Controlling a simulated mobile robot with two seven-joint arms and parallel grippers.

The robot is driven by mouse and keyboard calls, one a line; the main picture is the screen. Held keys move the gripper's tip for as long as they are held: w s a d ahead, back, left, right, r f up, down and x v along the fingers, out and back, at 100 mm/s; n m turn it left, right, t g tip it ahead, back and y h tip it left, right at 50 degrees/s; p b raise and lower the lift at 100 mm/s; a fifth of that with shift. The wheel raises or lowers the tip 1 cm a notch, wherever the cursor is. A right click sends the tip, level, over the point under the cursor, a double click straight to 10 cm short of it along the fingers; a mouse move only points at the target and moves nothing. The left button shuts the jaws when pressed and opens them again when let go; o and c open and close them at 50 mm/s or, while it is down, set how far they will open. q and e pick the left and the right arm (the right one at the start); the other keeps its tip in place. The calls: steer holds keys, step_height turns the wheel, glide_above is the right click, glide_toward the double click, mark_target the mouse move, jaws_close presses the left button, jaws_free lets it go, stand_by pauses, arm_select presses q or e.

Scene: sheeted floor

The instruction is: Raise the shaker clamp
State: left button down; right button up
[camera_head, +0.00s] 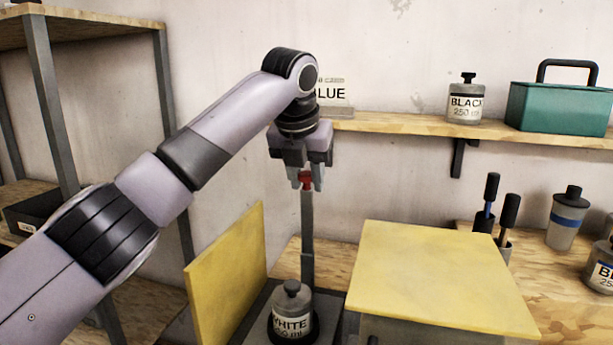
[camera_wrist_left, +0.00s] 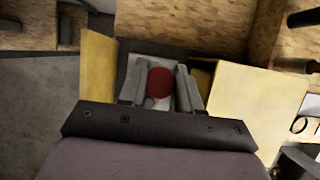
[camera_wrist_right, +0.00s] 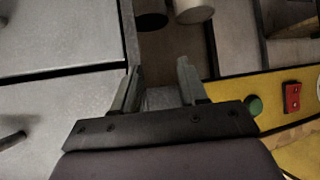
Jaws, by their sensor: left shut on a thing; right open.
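The shaker clamp's red knob (camera_head: 306,180) sits at the top of a grey upright post (camera_head: 307,235). My left gripper (camera_head: 305,182) points down and is shut on the red knob. The knob also shows between the fingers in the left wrist view (camera_wrist_left: 160,83). A bottle labelled WHITE (camera_head: 292,312) stands upright on the dark shaker base (camera_head: 245,335), in front of the post. My right gripper (camera_wrist_right: 160,80) is open and empty in the right wrist view. It is not visible in the head view.
Yellow panels stand left (camera_head: 228,280) and lie right (camera_head: 435,275) of the shaker. The wall shelf (camera_head: 400,124) holds a BLACK bottle (camera_head: 466,102) and a teal box (camera_head: 560,106). Brushes and containers crowd the right bench. A red switch (camera_wrist_right: 292,98) shows near the right gripper.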

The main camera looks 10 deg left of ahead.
arm_select(q)
steer(key=c, duration=0.8)
jaws_free()
steer(key=shift+v, duration=3.55)
